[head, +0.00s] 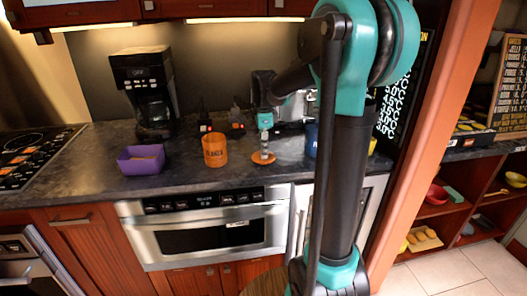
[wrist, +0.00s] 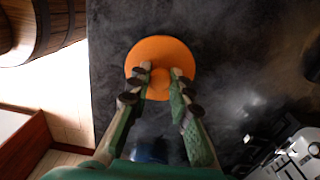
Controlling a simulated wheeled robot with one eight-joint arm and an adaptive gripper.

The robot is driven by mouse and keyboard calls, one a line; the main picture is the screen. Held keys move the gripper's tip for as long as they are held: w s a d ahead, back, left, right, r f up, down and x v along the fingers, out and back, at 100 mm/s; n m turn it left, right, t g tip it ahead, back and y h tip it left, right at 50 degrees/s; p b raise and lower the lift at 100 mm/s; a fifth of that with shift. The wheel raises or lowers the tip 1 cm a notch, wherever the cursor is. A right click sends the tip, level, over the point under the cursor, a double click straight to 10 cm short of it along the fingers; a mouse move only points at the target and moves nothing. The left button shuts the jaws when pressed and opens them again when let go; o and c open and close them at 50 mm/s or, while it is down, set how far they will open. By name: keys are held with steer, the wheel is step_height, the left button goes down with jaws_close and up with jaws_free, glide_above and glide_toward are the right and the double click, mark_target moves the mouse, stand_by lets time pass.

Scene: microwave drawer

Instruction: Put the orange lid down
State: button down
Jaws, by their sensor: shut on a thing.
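The orange lid (head: 263,158) is a flat round disc at the dark countertop (head: 185,182), to the right of an orange cup (head: 214,150) in the head view. In the wrist view the orange lid (wrist: 158,54) lies beyond my fingers, with a round knob in its middle. My gripper (head: 264,148) points down over the lid, and its fingertips (wrist: 160,75) are closed around the knob. The lid looks level and at or just above the counter; I cannot tell whether it touches.
A purple bowl (head: 141,159) and a black coffee maker (head: 147,92) stand to the left. A blue object (head: 311,139) is to the right, partly behind my arm. A drawer microwave (head: 210,227) is below the counter. Bare counter lies in front of the lid.

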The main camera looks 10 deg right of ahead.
steer(key=shift+f, duration=0.2)
steer(key=shift+f, duration=0.15)
steer(key=c, duration=1.4)
jaws_free()
step_height(320, 180, up, 12)
